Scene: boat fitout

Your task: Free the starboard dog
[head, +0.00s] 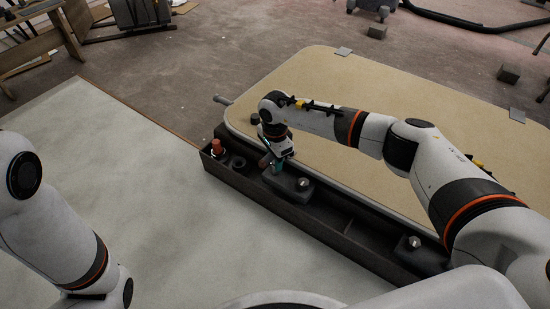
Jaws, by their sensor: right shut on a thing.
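The tan hatch panel (330,105) lies flat with a pale rim. Along its near edge, a dark block with a silver knob (303,183) sits close to my right gripper, and a similar dark block with a knob (414,243) sits further right. I cannot tell which is the starboard dog. My right gripper (276,166) points down at the near left of the panel, just left of the first block. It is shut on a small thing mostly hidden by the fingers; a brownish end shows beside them. My left arm shows at the left, its gripper out of view.
A long dark tray (280,208) runs along the panel's near edge, holding an orange-topped piece (217,147) and a black ring (238,162). The pale surface (110,160) at left is clear.

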